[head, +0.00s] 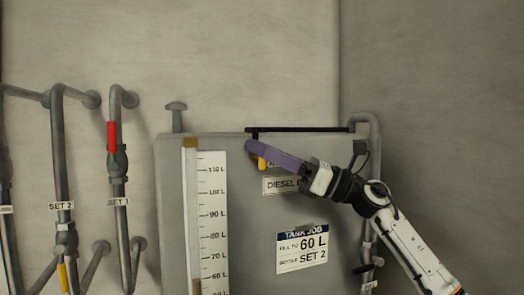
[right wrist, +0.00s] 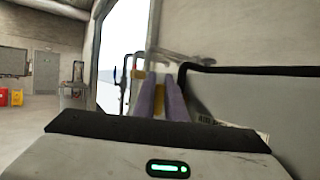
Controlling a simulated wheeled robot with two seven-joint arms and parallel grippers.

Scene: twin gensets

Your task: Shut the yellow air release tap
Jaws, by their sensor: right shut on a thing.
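The yellow air release tap (head: 262,163) is at the upper front of the grey tank, mostly hidden behind my right gripper. My right gripper (head: 254,148) reaches in from the right and is shut on the tap. In the right wrist view, a yellow piece (right wrist: 160,98) shows between the two purple fingers (right wrist: 160,97). The tap's exact handle angle cannot be told. My left gripper is not in view.
The grey tank (head: 240,220) carries a white litre scale (head: 212,220) and a job sign (head: 302,248). A black pipe (head: 300,129) runs along its top. On the left are pipes with a red lever (head: 111,137) and another yellow lever (head: 62,277).

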